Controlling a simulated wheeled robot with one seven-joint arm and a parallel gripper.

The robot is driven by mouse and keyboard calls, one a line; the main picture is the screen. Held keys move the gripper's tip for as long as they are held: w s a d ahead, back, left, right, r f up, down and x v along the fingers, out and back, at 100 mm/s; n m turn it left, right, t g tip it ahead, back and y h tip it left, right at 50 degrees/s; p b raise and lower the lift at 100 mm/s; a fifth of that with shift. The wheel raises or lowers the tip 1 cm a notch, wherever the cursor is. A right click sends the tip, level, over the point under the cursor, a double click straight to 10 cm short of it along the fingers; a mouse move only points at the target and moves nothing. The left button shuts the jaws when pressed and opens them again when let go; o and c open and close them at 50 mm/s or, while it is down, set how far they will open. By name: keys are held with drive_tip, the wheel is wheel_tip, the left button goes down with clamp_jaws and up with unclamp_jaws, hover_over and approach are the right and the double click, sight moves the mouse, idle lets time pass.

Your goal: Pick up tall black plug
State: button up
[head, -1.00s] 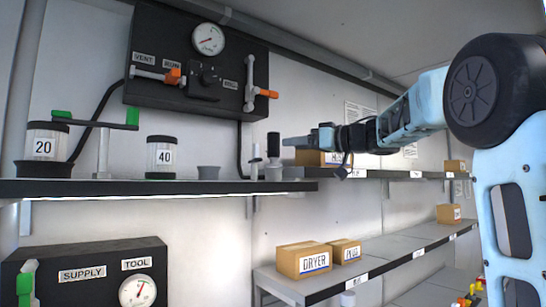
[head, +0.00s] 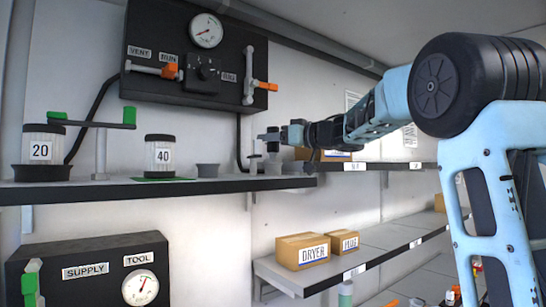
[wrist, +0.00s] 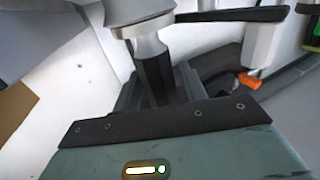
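The tall black plug (wrist: 154,75) has a dark faceted shaft and a silver-grey collar and base. In the head view it (head: 272,147) stands upright at the right part of the upper shelf (head: 230,186), partly covered by my gripper (head: 270,135). In the wrist view the shaft sits between the two fingers of my gripper (wrist: 157,88), with the grey collar beyond the fingertips. The fingers look spread around the shaft; contact with it is not clear.
A thin grey-and-black piece (head: 254,160) stands close left of the plug, then a small grey cup (head: 207,170). Jars "40" (head: 160,142) and "20" (head: 43,139) stand farther left. The black valve panel (head: 190,85) is above. Boxes (head: 303,251) are on the lower shelf.

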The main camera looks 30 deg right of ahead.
drive_tip(key=c, duration=0.7)
